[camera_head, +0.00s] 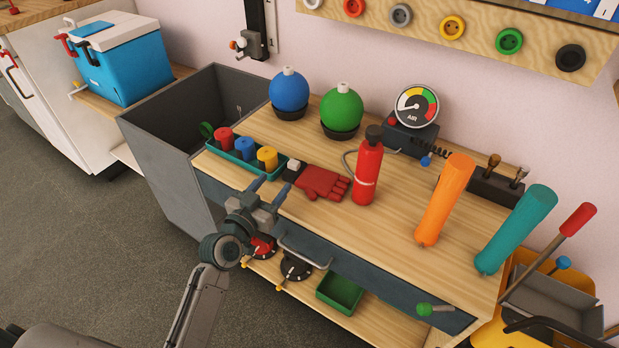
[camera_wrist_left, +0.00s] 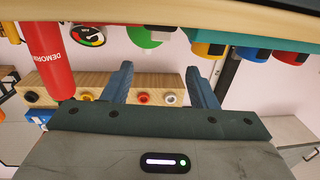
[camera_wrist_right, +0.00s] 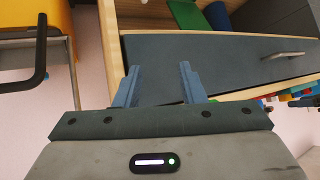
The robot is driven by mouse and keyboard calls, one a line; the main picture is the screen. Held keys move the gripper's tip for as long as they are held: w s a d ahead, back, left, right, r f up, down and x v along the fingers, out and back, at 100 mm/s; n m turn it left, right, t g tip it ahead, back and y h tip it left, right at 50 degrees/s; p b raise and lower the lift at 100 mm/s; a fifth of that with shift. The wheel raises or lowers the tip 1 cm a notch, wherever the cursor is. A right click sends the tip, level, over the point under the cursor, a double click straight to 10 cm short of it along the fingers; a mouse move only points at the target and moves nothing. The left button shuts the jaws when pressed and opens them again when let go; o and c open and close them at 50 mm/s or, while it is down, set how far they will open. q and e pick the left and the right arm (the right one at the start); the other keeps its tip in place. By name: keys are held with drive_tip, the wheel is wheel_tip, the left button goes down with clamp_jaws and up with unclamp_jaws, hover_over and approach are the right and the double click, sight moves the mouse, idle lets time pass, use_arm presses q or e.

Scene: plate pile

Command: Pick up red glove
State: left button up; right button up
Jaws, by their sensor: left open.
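The red glove (camera_head: 322,183) lies flat on the wooden bench top near its front edge, its cuff by a small black-and-white item (camera_head: 293,170). My left gripper (camera_head: 270,188) is open and empty at the bench's front edge, to the left of the glove and apart from it. Its two spread fingers also show in the left wrist view (camera_wrist_left: 160,90), where I cannot make out the glove clearly. My right gripper (camera_wrist_right: 160,88) is open and empty, seen only in the right wrist view, before the dark bench front.
A red extinguisher (camera_head: 368,172) stands just right of the glove. A green tray (camera_head: 222,153) with colored spools lies to its left. Blue (camera_head: 289,90) and green (camera_head: 342,107) balls stand behind. Orange (camera_head: 445,200) and teal (camera_head: 516,229) cylinders are at right. Bare wood lies in front of the extinguisher.

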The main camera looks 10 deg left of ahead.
sight(291, 166)
use_arm(q)
drive_tip(key=x, duration=0.5)
drive_tip(key=f+x, duration=0.1)
drive_tip(key=x, duration=0.2)
drive_tip(key=shift+f, duration=0.1)
drive_tip(key=shift+s, duration=0.1)
drive_tip(key=c, duration=1.1)
